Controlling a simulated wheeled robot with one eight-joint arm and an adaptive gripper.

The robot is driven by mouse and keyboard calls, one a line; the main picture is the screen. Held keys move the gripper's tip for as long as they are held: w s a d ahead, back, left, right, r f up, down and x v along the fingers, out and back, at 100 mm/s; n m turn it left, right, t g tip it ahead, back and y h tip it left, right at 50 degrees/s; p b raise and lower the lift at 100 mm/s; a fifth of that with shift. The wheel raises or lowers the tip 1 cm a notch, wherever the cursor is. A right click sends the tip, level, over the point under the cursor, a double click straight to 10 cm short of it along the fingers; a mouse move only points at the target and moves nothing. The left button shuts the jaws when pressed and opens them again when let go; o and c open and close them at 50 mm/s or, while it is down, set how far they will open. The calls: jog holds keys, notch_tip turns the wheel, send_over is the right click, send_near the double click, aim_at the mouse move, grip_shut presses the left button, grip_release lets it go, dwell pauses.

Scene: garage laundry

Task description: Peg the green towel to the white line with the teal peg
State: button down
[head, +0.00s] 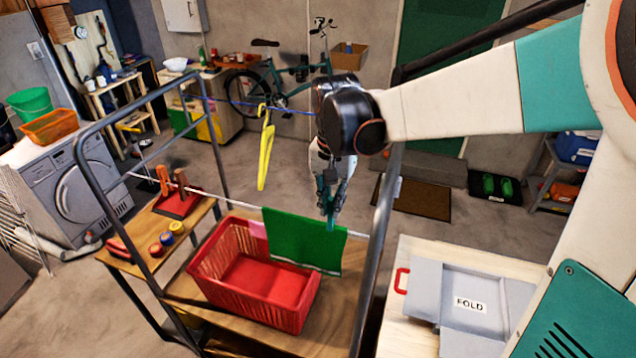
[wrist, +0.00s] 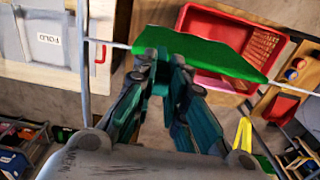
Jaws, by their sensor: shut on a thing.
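The green towel (head: 298,242) hangs over the white line (head: 238,203) above the red basket; it also shows in the wrist view (wrist: 205,50). My gripper (head: 328,200) is at the towel's right part in the head view. It is shut on the teal peg (head: 330,222), which points down at the towel's top edge. In the wrist view the peg (wrist: 161,86) sits between my fingertips, close to the towel and the line. My fingers partly hide the peg's tip, and I cannot tell whether it touches the towel or the line.
A red basket (head: 212,262) stands on the wooden table below the line. Grey frame posts (head: 372,270) hold the line's ends. A yellow cloth (head: 266,155) hangs on a blue line behind. A grey folding board (head: 470,305) lies on the right table.

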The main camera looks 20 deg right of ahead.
jog(key=shift+f+b, duration=1.2)
jog(key=shift+f, duration=0.45)
jog(key=c, duration=1.5)
grip_release()
jog(key=shift+r, duration=0.1)
jog(key=shift+c, duration=0.2)
jog(key=shift+r, duration=0.1)
